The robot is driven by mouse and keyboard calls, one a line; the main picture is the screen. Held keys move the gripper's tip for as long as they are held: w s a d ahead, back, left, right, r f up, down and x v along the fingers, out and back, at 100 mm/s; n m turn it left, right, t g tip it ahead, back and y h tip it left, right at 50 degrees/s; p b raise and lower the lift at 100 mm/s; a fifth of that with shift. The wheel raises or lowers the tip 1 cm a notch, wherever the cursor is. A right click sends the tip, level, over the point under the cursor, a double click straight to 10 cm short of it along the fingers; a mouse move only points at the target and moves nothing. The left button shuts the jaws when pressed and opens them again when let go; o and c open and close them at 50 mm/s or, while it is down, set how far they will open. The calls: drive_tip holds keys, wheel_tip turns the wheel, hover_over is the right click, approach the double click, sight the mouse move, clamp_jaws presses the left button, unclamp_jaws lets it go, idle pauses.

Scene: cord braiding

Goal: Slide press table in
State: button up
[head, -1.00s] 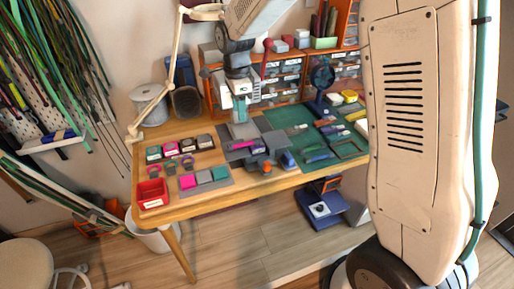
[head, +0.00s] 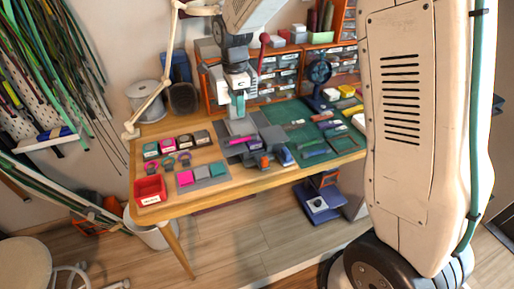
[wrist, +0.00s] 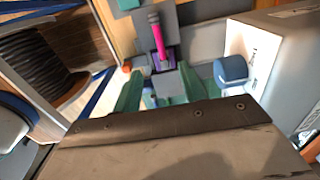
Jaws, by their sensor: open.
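My gripper (head: 237,113) points down over the middle of the workbench, its teal fingers apart and nothing seen held between them. A grey press-like assembly (head: 243,128) stands just below and in front of the fingers; I cannot tell which part is its sliding table, or whether the fingers touch it. A magenta cord piece (head: 243,140) lies at its front. In the wrist view the green fingers (wrist: 160,92) are spread, and a magenta piece with a grey end (wrist: 158,38) runs into a purple-edged holder beyond them. A red-knobbed lever (head: 264,38) rises behind my gripper.
A grey-blue fixture with an orange part (head: 265,160) stands close to the right. A green cutting mat (head: 285,112) holds tools. A grey mat with coloured squares (head: 202,178) and a red tray (head: 150,190) lie left. Drawers (head: 285,75) stand behind. A blue cylinder shows right in the wrist view (wrist: 231,69).

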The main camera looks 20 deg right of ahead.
drive_tip(key=s+d+f+n, duration=0.3)
drive_tip(key=s+n, duration=0.1)
drive_tip(key=s, duration=0.1)
drive_tip(key=n, duration=0.9)
hover_over(265, 158)
wheel_tip(265, 158, down, 4)
drive_tip(key=shift+a+f, duration=0.15)
drive_tip(key=shift+f, duration=0.05)
drive_tip(key=n, duration=0.3)
drive_tip(key=shift+s+f, duration=0.25)
drive_tip(key=shift+f, duration=0.15)
drive_tip(key=shift+w+n, duration=0.15)
drive_tip(key=shift+n, duration=0.85)
drive_tip(key=shift+f, duration=3.9)
